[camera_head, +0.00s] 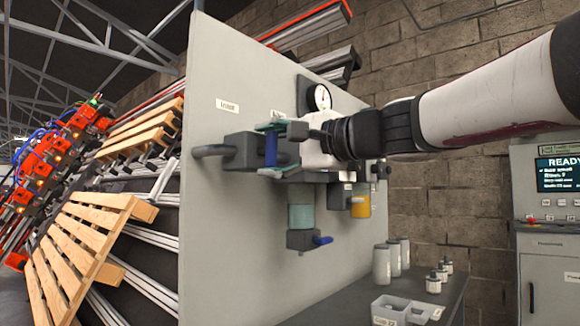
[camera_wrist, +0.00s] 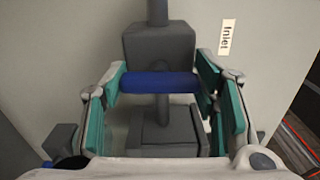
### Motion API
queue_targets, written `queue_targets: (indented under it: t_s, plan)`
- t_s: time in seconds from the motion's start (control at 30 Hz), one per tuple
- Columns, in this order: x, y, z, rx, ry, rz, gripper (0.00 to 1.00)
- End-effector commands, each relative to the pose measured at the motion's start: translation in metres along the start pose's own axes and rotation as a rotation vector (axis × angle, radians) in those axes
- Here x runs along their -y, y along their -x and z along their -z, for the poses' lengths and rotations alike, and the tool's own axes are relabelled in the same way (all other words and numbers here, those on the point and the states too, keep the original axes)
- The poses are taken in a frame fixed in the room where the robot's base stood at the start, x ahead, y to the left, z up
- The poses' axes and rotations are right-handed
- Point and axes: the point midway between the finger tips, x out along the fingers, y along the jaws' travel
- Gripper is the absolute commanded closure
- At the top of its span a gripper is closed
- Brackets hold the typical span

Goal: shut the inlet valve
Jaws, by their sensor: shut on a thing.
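The inlet valve is a grey block (camera_head: 243,151) with a pipe stub on the panel's left side. It also shows in the wrist view (camera_wrist: 158,48), beside a label reading "Inlet" (camera_wrist: 227,37). Its blue lever (camera_wrist: 158,82) lies crosswise to the pipe. In the head view the lever (camera_head: 270,150) stands upright. My gripper (camera_wrist: 160,86) is shut on the lever, with teal pads at its two ends. In the head view my gripper (camera_head: 273,149) reaches in from the right, one finger above the lever and one below. My wrist hides part of the panel behind it.
The grey panel (camera_head: 215,245) also carries a gauge (camera_head: 322,97), a teal-bowled unit (camera_head: 300,217) with a lower blue lever (camera_head: 322,240), and a yellow-bowled unit (camera_head: 360,207). Below are canisters (camera_head: 382,264) and a bin (camera_head: 388,310) on a bench. A console (camera_head: 548,200) stands right.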

Motion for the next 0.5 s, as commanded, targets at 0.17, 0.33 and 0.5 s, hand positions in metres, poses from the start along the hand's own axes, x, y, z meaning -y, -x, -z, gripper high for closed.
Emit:
queue_targets:
  t_s: [0.17, 0.33, 0.5]
  plan:
    - [-0.0028, -0.0005, -0.0006, 0.003, 0.045, -0.003, 0.74]
    - [-0.0019, -0.0006, -0.0008, 0.004, 0.062, -0.003, 0.73]
    - [-0.0017, -0.0006, -0.0008, 0.004, 0.065, -0.004, 0.73]
